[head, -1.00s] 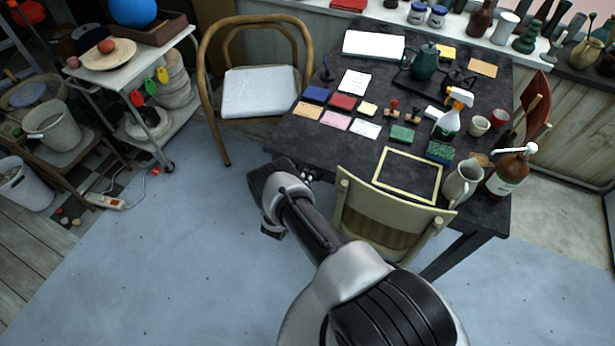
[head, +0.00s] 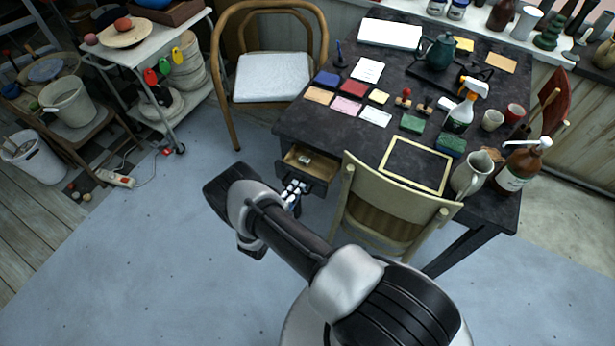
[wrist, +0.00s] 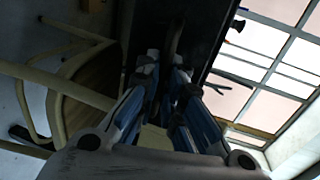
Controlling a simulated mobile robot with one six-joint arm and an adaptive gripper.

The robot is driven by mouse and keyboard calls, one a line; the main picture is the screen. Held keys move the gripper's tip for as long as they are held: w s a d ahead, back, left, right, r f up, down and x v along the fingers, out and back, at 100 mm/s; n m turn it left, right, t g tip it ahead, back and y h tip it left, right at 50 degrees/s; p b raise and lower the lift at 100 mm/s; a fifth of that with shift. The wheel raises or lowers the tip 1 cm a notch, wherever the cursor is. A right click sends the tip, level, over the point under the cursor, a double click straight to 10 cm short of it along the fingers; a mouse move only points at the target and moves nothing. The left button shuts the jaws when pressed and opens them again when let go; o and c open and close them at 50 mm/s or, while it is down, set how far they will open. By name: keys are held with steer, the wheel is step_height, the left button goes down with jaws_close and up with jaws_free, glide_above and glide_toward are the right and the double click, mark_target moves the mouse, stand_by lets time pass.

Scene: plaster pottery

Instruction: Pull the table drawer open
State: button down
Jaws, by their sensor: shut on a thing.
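The table drawer (head: 313,170) sticks out from the left end of the black table (head: 345,130). Its light wooden inside shows, with a small pale item lying in it. My gripper (head: 294,189) is at the drawer's front, just outside it. In the wrist view my gripper's blue-grey fingers (wrist: 165,75) are closed together against the dark drawer front. They are shut on the drawer handle, which the fingers mostly hide.
A cream wooden chair (head: 391,205) stands close to the right of the drawer. A chair with a white seat (head: 272,75) stands to the left of the table. Stationery, a teapot and bottles cover the tabletop. The grey floor (head: 150,250) to the left is clear.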

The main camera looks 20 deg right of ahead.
steer(key=f+b+v, duration=0.1)
steer(key=f+v, duration=0.1)
steer(key=v, duration=0.8)
steer(key=shift+s+a+b, duration=0.3)
steer(key=shift+s+a, duration=0.05)
steer(key=shift+a, duration=0.15)
steer(key=c, duration=2)
jaws_free()
steer(key=shift+a, duration=0.1)
steer(key=v, duration=1.1)
steer(key=shift+s+a, duration=0.25)
steer(key=shift+a, duration=0.1)
